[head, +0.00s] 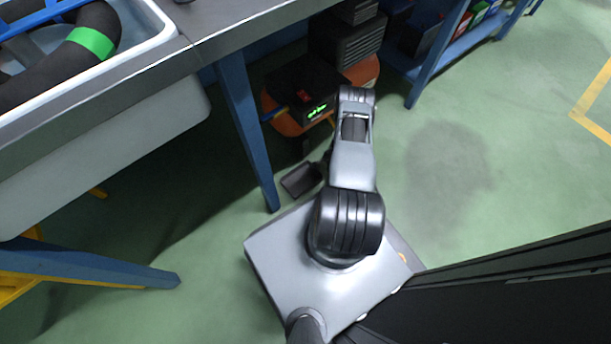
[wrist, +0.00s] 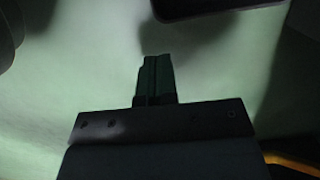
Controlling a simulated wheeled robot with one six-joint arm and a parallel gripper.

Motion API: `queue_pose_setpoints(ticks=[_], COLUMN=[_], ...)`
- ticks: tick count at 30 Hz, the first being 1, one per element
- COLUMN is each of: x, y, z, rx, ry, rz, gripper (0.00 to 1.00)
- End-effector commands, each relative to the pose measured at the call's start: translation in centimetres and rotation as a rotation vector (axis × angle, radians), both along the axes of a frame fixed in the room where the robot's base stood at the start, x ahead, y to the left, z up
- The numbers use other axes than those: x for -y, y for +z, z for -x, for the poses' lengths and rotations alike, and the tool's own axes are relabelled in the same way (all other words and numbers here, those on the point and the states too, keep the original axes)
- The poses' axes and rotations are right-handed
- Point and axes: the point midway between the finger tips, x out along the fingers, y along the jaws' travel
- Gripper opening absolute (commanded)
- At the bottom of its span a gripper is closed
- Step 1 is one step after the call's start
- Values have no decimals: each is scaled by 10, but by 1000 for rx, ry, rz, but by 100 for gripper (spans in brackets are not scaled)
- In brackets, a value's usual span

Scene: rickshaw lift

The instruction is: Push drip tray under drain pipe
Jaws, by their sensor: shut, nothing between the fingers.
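A small dark tray (head: 301,179), which looks like the drip tray, lies on the green floor beside a blue bench leg, just left of my arm. In the wrist view, a dark, round-cornered slab (wrist: 205,8) at the top edge may be the same tray. My gripper (wrist: 153,60) is shut and empty, its fingers pointing toward the floor and apart from that slab. In the head view, my forearm mostly hides the gripper, close to the tray's right side. I cannot make out a drain pipe for certain; the underside of the sink is in shadow.
A grey sink (head: 100,135) holds a thick black hose with a green band (head: 90,42). Blue bench legs (head: 247,130) stand left of my arm. A black box with green lights (head: 305,92) sits beyond it. Floor at the right is open, with a dark stain (head: 440,165).

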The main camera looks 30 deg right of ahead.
Motion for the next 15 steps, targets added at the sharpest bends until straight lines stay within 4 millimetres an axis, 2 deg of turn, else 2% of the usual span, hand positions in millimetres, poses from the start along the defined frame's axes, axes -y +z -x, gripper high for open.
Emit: queue_pose_setpoints(ticks=[5, 10, 15], x=[-24, -59, -85], y=[0, 1, 1], z=[2, 7, 9], rx=[-2, -4, -2], ry=[2, 2, 0], rz=[-1, -1, 0], gripper=[0, 0, 0])
